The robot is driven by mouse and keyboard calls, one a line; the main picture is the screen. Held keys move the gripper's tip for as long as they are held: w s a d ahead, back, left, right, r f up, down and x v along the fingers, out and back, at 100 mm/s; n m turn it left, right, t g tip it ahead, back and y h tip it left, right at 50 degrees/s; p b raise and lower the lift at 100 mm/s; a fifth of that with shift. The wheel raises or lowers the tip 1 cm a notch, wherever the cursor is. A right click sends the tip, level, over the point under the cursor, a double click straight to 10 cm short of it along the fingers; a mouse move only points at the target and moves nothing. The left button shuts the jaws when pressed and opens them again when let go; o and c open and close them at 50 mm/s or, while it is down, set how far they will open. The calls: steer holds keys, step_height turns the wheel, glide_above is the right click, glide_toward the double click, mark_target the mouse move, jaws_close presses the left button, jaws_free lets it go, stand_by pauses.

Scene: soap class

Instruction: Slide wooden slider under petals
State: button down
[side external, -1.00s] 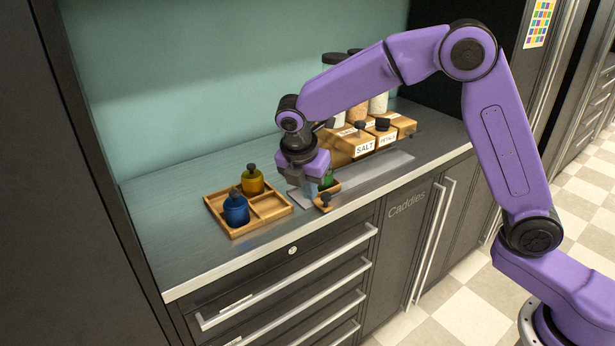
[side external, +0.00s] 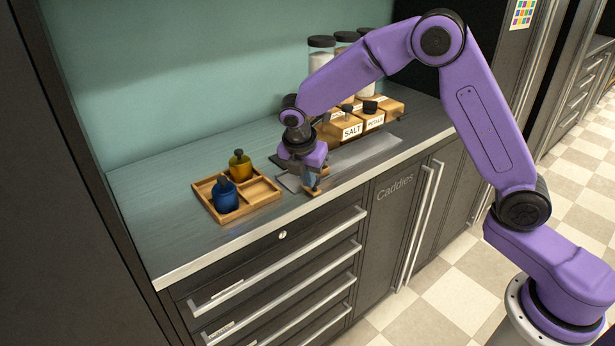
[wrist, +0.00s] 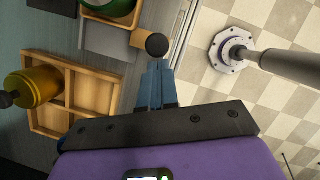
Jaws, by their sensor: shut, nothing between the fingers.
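The wooden slider (side external: 322,187) lies near the counter's front edge, mostly hidden by my gripper (side external: 311,181) in the side view. In the wrist view its tan wood (wrist: 138,39) and round black knob (wrist: 157,45) show just beyond the tips of my gripper (wrist: 158,66). My fingers are shut and empty, close to the knob; I cannot tell whether they touch it. A green bottle (wrist: 107,7) shows at the top edge of the wrist view, beside the slider. The wooden box labelled PETALS (side external: 374,121) stands farther right.
The box labelled SALT (side external: 351,129) stands left of the petals box, with lidded jars (side external: 321,58) behind. A divided wooden tray (side external: 262,190) holds a blue bottle (side external: 225,197) and a yellow bottle (side external: 240,168). A grey strip (side external: 365,150) before the boxes is clear.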

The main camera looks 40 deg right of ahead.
steer(key=shift+d, duration=0.1)
steer(key=d, duration=2)
steer(key=shift+d, duration=0.4)
steer(key=shift+s+a, duration=0.1)
